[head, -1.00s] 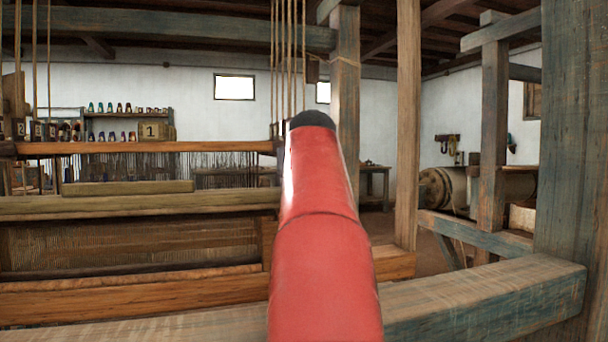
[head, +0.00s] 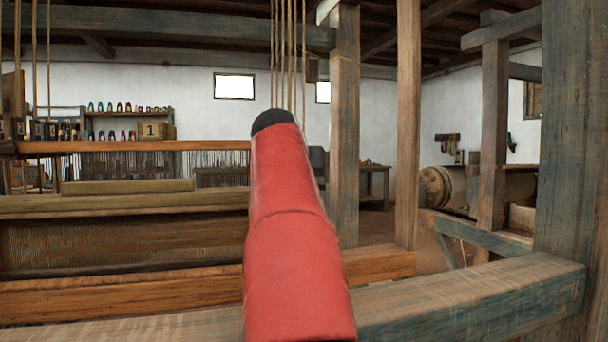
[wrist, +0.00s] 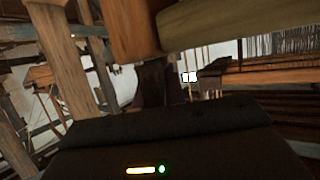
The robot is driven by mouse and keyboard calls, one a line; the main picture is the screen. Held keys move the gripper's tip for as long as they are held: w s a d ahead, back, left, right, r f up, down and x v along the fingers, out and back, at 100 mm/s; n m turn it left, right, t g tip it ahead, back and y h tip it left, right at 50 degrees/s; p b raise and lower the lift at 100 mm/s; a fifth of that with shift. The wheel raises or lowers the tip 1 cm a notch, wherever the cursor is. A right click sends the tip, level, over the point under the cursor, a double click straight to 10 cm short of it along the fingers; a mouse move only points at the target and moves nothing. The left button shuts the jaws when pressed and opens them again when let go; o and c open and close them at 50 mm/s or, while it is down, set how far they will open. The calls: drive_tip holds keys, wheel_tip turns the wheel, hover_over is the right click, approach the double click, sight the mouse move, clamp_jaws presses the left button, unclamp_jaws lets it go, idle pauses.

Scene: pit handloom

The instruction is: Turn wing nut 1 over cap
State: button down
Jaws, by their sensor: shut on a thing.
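My gripper (wrist: 182,82) shows in the wrist view as a wide dark body along the bottom with dark finger shapes above it. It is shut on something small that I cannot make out. Wing nut 1 and its cap cannot be told apart in either view. An orange-brown wooden block (wrist: 134,32) and a paler beam (wrist: 235,24) lie close above the fingers. In the head view my red arm hides the gripper and whatever it holds.
Wooden loom beams (head: 130,206) cross the left of the head view. A thick blue-grey post (head: 572,130) and a low rail (head: 470,305) stand close on the right. A shelf with several spools (head: 125,118) and a box marked 1 (head: 152,130) are at the back.

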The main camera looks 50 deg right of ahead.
drive_tip(key=c, duration=1.5)
unclamp_jaws()
drive_tip(key=shift+o, duration=0.2)
drive_tip(key=v, duration=0.7)
drive_tip(key=shift+s+a+b, duration=0.2)
drive_tip(key=shift+a+b, duration=0.15)
drive_tip(key=shift+b, duration=0.1)
drive_tip(key=shift+r, duration=0.1)
